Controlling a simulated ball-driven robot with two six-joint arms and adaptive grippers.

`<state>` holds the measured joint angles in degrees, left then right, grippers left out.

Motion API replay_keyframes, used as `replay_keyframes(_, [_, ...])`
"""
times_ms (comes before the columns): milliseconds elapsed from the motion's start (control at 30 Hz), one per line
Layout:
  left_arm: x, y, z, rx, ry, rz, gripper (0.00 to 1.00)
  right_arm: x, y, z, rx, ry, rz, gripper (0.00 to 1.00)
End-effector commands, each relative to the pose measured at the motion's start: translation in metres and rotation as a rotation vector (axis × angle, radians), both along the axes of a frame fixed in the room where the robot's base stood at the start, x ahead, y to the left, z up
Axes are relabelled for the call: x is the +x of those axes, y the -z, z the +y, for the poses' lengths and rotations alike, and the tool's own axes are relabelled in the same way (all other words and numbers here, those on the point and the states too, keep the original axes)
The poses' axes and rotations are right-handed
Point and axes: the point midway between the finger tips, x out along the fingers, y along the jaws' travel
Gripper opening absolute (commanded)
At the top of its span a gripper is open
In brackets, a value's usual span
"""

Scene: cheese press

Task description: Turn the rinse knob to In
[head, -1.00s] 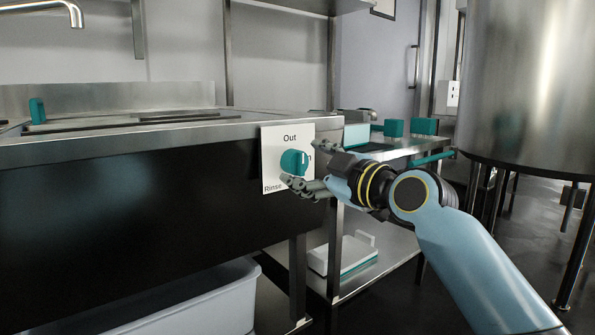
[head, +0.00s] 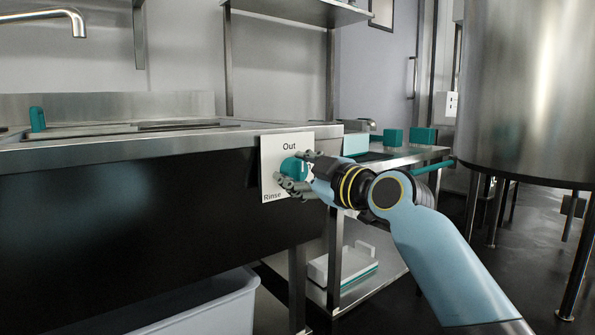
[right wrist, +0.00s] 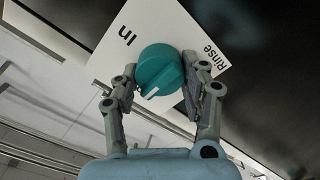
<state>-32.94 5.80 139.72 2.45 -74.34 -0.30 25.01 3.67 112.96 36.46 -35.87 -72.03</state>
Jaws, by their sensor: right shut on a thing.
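The teal rinse knob (head: 291,168) sits on a white label plate (head: 270,150) on the front of the steel sink counter. The plate reads "Out" at the top and "Rinse" at the lower left; "In" shows in the right wrist view. My right gripper (head: 294,170) is shut on the knob, with fingers on either side of it. In the right wrist view, the knob (right wrist: 160,66) lies between the fingertips, and its white mark faces away from "Rinse", not at "In". My left gripper is out of view.
A steel side table (head: 425,152) with teal blocks (head: 393,137) stands right of the counter. A large steel vat (head: 515,90) is at the right. A pale tub (head: 200,308) is below the counter. A white tray (head: 345,265) lies on the low shelf.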

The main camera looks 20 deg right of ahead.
Motion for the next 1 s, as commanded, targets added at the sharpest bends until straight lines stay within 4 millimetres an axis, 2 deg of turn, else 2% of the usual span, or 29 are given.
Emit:
replay_keyframes(267, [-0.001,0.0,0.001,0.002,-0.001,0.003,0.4,0.0,0.0,0.0,0.03,-0.001,0.012,0.12])
replay_keyframes(467, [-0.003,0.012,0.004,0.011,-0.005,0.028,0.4,0.0,-0.002,0.0,0.122,-0.002,0.047,0.12])
replay_keyframes(1000, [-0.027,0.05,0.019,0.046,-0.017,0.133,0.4,0.001,-0.005,-0.002,0.585,-0.002,0.211,0.12])
